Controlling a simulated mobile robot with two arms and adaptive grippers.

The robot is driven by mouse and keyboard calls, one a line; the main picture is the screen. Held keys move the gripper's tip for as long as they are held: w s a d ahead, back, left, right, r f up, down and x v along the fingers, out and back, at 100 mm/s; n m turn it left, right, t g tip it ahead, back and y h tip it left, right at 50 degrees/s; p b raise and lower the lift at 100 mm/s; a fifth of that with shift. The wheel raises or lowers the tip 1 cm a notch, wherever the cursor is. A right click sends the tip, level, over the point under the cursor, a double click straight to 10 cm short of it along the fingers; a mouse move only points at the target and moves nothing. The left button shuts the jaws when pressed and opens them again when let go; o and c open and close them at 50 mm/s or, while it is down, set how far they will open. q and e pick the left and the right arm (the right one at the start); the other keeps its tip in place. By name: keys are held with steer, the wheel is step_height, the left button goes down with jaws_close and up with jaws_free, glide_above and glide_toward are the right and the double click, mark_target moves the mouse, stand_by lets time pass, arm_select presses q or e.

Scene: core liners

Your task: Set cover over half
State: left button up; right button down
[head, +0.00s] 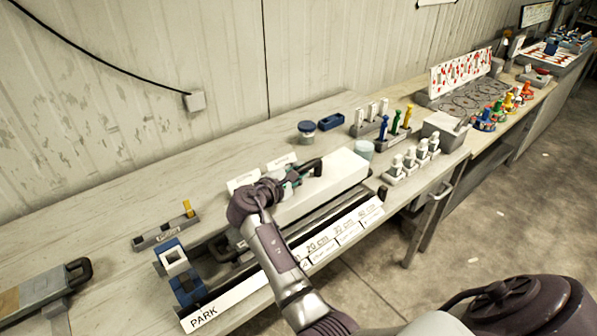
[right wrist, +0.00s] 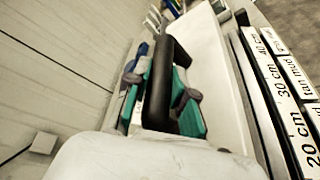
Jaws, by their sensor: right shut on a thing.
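The long white cover (head: 338,178) with a black handle (head: 313,167) is at the middle of the bench, above or on the dark trough (head: 325,216). My right gripper (head: 296,181) is at the handle. In the right wrist view, its teal finger pads stand on both sides of the black handle (right wrist: 160,85), shut on it, with the white cover (right wrist: 203,55) beyond. The half under the cover is hidden, and I cannot tell whether the cover touches it. My left gripper is not in view.
A label strip (head: 338,232) runs along the bench's front, with PARK at its left end. A blue and white block (head: 178,272) stands at the trough's left. Racks of pegs (head: 410,160) and a teal-lidded jar (head: 364,149) stand right of the cover. The back left bench is mostly clear.

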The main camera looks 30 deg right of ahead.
steer(key=shift+f, duration=0.45)
steer(key=shift+f, duration=0.1)
steer(key=shift+f+b, duration=0.35)
steer(key=shift+f, duration=0.2)
steer(key=c, duration=1)
jaws_free()
steer(key=shift+r, duration=0.1)
